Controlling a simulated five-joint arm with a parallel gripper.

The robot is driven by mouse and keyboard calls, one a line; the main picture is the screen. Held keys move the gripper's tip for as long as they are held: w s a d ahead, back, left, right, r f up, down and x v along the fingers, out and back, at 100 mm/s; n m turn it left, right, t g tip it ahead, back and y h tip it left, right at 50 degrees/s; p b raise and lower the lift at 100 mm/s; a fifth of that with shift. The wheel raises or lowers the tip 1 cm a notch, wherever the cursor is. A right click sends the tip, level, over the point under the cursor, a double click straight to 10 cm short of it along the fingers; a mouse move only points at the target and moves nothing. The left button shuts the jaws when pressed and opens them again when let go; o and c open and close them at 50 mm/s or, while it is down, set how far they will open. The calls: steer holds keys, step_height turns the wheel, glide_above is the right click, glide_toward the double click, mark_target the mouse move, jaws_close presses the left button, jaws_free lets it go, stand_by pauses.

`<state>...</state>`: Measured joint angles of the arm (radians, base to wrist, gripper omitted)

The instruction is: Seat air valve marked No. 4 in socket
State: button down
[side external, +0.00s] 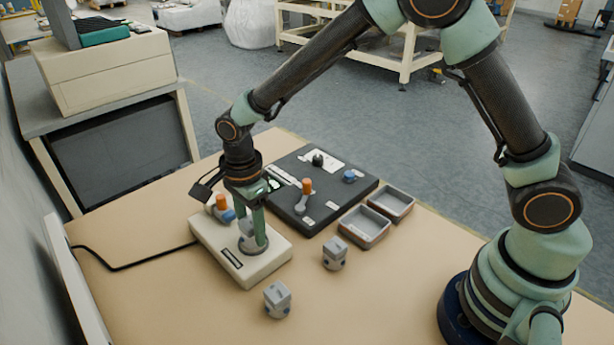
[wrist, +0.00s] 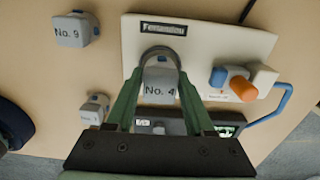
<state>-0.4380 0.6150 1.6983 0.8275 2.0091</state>
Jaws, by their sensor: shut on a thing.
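My gripper (side external: 254,230) is over the cream box (side external: 275,262), its green fingers pointing down at the round socket (side external: 251,250). In the wrist view my gripper (wrist: 160,82) is shut on a grey block-shaped valve marked No. 4 (wrist: 159,94). The valve lies in line with the dark-ringed socket (wrist: 160,53); its lower end is hidden, so I cannot tell how deep it sits. In the side view the fingers hide much of the valve.
Valve No. 9 (wrist: 72,30) and another grey valve (side external: 335,255) stand loose on the table. The box carries an orange-topped handle (wrist: 243,88). Behind are a dark panel with knobs (side external: 325,185) and two empty trays (side external: 364,228). The front right of the table is clear.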

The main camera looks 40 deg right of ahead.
steer(key=shift+f, duration=0.4)
stand_by(0.4)
steer(key=shift+c, duration=1)
jaws_free()
steer(key=shift+o, duration=0.4)
steer(key=shift+o, duration=0.6)
steer(key=shift+r, duration=0.1)
steer(key=shift+r, duration=3.9)
